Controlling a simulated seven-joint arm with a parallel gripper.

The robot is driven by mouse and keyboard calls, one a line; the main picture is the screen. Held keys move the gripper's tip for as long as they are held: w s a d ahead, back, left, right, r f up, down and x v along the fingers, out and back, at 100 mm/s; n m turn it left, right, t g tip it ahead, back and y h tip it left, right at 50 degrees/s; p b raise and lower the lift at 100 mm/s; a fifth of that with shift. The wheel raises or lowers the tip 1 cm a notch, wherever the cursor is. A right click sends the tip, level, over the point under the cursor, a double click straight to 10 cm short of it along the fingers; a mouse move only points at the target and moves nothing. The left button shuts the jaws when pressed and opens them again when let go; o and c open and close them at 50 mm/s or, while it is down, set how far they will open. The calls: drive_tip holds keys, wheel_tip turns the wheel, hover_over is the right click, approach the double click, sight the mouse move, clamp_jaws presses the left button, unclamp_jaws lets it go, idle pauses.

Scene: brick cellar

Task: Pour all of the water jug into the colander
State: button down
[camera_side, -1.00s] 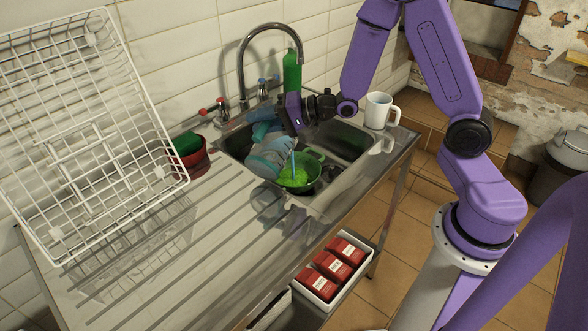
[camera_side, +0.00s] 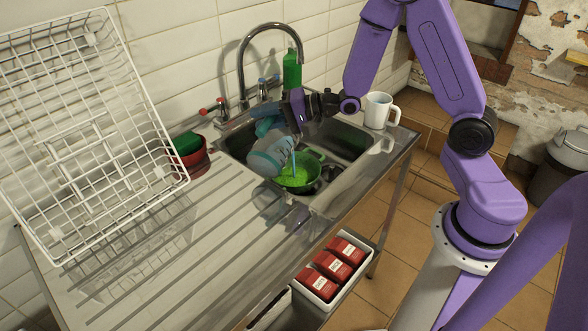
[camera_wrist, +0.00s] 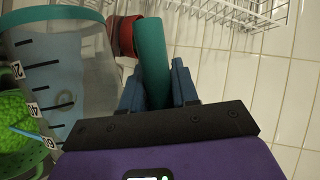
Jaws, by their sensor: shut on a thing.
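The water jug (camera_side: 268,157) is clear with a teal handle and is tilted over the green colander (camera_side: 303,187) in the sink. A thin blue stream runs from its lip into the colander. Something bright green and bumpy (camera_side: 293,177) lies in the colander. My gripper (camera_side: 287,121) is shut on the jug's handle, above the sink. In the wrist view the teal handle (camera_wrist: 154,62) stands between my two fingers (camera_wrist: 158,88). The jug (camera_wrist: 62,70) shows dark marks there, and the colander (camera_wrist: 32,160) shows at the lower left.
A white wire rack (camera_side: 62,150) leans over the drainboard at left. A red bowl (camera_side: 197,163) with a green sponge (camera_side: 187,143) stands beside the sink. A tap (camera_side: 242,65), a green bottle (camera_side: 291,73) and a white mug (camera_side: 377,111) stand around the sink.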

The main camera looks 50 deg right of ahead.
drive_tip(key=shift+w+d+m+y, duration=0.15)
drive_tip(key=shift+d, duration=0.3)
drive_tip(key=shift+w+d+m+y, duration=0.15)
drive_tip(key=shift+d, duration=0.3)
drive_tip(key=shift+w+d+f+m+y, duration=0.2)
drive_tip(key=shift+d+f+m, duration=0.2)
drive_tip(key=shift+d, duration=0.2)
drive_tip(key=shift+w+d+f+m+y, duration=0.1)
drive_tip(key=shift+d+f+m+y, duration=0.15)
drive_tip(key=shift+d+f, duration=0.25)
idle(0.4)
drive_tip(key=shift+r, duration=0.1)
